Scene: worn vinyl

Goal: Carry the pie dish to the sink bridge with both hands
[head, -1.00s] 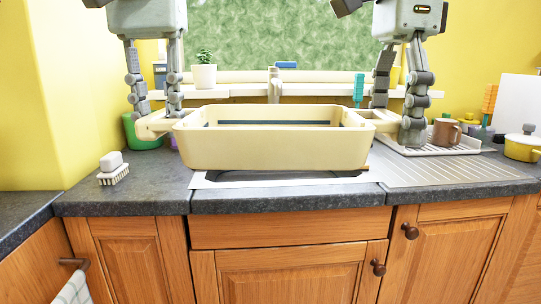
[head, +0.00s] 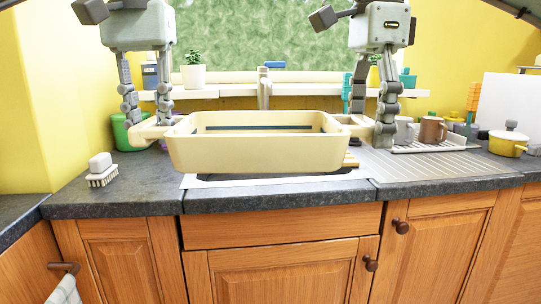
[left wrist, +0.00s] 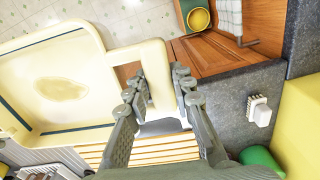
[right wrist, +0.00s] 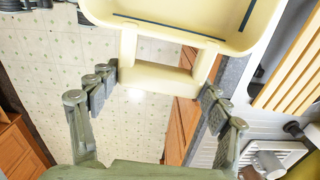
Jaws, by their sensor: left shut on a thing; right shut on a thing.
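The cream pie dish (head: 256,152) is held up over the sink area, roughly level, with its open top showing and a dark stripe inside. My left gripper (head: 148,120) is shut on its left handle (left wrist: 151,60), with a finger on each side in the left wrist view. My right gripper (head: 370,132) is shut on its right handle (right wrist: 165,78), with its fingers set wide on either side. The slatted wooden sink bridge (left wrist: 140,152) lies beyond the dish. It also shows in the right wrist view (right wrist: 296,62). The dish hides most of it in the head view.
A drying rack (head: 425,146) with a brown mug (head: 432,130) and a grey mug (head: 404,131) stands right of the dish. A yellow pot (head: 508,143) is farther right. A scrub brush (head: 102,171) and a green container (head: 126,133) are on the left. A window ledge (head: 225,92) runs behind.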

